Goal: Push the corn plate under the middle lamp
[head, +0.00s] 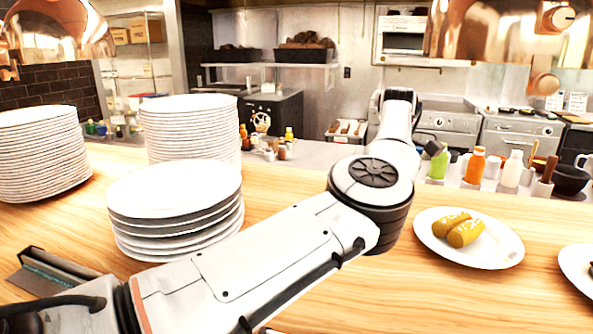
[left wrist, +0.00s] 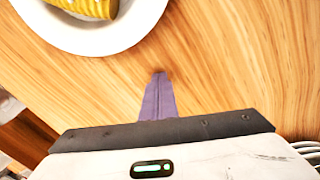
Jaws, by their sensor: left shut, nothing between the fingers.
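The corn plate (head: 495,250) is a white round plate with two yellow corn pieces (head: 465,232), lying on the wooden counter at the right of the head view. In the left wrist view the plate (left wrist: 128,38) shows at the upper left, cut by the edge. My left gripper (left wrist: 160,78) is shut and empty, a short way from the plate's rim and not touching it. In the head view my left arm crosses the middle, and its gripper cannot be made out. Copper lamps hang at the top left (head: 60,28) and top right (head: 490,30); which is the middle one is unclear.
Stacks of white plates (head: 175,225) (head: 190,130) (head: 40,155) fill the left of the counter. Another plate (head: 572,262) is cut off at the right edge. Bottles (head: 474,165) and a dark bowl (head: 570,180) stand behind the corn plate.

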